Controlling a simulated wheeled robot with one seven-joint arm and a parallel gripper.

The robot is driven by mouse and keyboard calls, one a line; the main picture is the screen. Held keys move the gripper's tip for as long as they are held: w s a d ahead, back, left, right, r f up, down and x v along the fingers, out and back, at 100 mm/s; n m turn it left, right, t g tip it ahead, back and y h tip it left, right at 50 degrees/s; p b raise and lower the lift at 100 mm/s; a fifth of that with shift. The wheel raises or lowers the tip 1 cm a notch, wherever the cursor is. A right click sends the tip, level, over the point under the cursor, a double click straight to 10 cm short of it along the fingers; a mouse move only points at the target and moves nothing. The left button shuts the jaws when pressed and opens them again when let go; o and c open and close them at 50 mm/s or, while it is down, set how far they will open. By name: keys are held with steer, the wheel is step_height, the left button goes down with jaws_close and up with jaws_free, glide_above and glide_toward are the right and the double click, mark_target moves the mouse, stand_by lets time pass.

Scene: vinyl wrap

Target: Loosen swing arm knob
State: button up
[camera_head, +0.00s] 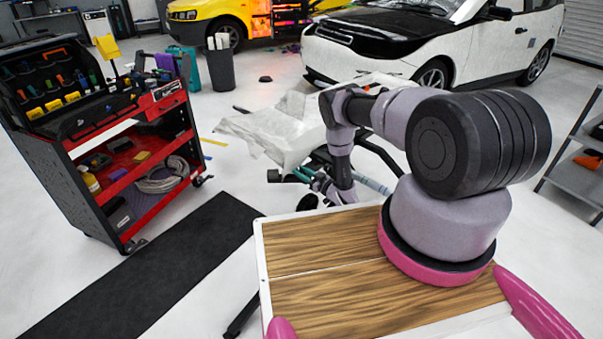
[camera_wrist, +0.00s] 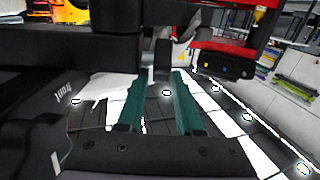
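My gripper (camera_wrist: 163,76) shows two teal fingers in the wrist view, with a clear gap between them. In the head view my gripper (camera_head: 302,173) is small and partly hidden, beside the dark frame of a stand (camera_head: 375,148) that carries a crumpled white sheet (camera_head: 275,128). In the wrist view a dark upright block (camera_wrist: 162,56) stands at the far end of the gap, roughly between the fingertips. It may be the swing arm knob, but I cannot tell for sure, nor whether the fingers touch it.
Thick dark bars (camera_wrist: 70,50) cross the wrist view close by on the left. A red and black tool cart (camera_head: 150,150) stands left of the stand, with a black mat (camera_head: 150,270) on the floor. A white and black car (camera_head: 430,40) is behind. Grey shelves (camera_head: 580,150) are at right.

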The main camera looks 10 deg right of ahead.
jaws_close()
